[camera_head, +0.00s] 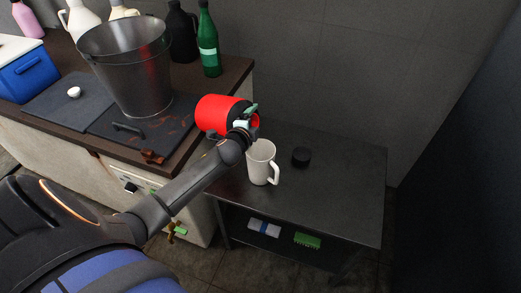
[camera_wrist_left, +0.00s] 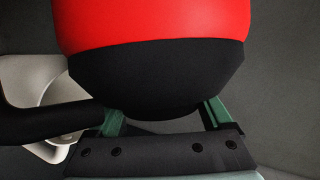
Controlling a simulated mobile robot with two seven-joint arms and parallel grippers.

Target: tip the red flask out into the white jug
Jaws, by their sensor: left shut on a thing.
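The red flask (camera_head: 219,114) is in my left gripper (camera_head: 250,118), lying roughly on its side in the air above and behind the white jug. Its red body points left and its dark end is at the gripper, to the right. In the left wrist view the flask's red body (camera_wrist_left: 150,22) and black part (camera_wrist_left: 155,80) fill the middle, with the green fingers (camera_wrist_left: 163,117) on either side. The white jug (camera_head: 260,163) stands upright on the dark side table, handle to the right; part of it shows at left in the left wrist view (camera_wrist_left: 30,78). I cannot see any contents pouring.
A metal bucket (camera_head: 135,75), a green bottle (camera_head: 208,45) and a blue box (camera_head: 30,75) stand on the counter at left. The side table's right part is clear.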

